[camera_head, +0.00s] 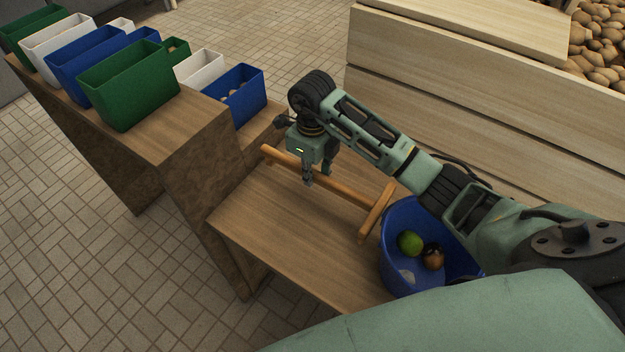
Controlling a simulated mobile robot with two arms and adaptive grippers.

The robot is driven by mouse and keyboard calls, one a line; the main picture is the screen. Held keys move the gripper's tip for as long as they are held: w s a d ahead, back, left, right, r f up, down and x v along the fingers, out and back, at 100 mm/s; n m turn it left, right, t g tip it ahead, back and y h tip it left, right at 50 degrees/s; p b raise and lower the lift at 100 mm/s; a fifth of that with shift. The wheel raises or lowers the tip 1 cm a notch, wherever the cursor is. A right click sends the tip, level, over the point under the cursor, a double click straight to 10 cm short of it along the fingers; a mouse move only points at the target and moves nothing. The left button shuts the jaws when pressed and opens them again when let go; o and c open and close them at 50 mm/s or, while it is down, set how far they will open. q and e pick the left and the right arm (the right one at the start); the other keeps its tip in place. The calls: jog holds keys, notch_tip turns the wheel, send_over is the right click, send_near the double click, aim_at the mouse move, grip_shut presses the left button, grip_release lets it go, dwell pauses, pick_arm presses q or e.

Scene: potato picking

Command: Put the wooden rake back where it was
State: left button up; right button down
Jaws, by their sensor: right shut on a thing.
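The wooden rake (347,189) is an orange-brown handle with a crossbar head (377,212) at its right end. It lies along or just above the low wooden table (285,230); I cannot tell whether it touches the top. My right gripper (309,181) points down and is shut on the rake's handle, left of its middle. The handle's left end sticks out beyond the gripper. The rake's head is beside the left rim of a blue bucket (391,246). My left gripper is not in view.
The bucket holds a green object (410,243), a brown one (433,257) and a pale one. A taller wooden shelf (190,125) with green, white and blue bins stands at the left. A wooden crate wall (450,90) rises behind, with potatoes (598,45) beyond. The table's front left is clear.

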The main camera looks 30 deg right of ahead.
notch_tip(320, 180, down, 4)
jog(key=shift+r, duration=0.25)
jog(key=c, duration=2.1)
grip_release()
jog(key=shift+f, duration=0.1)
jog(key=o, duration=0.5)
notch_tip(320, 180, up, 12)
jog(key=shift+r+b, duration=0.15)
jog(key=shift+b, duration=0.35)
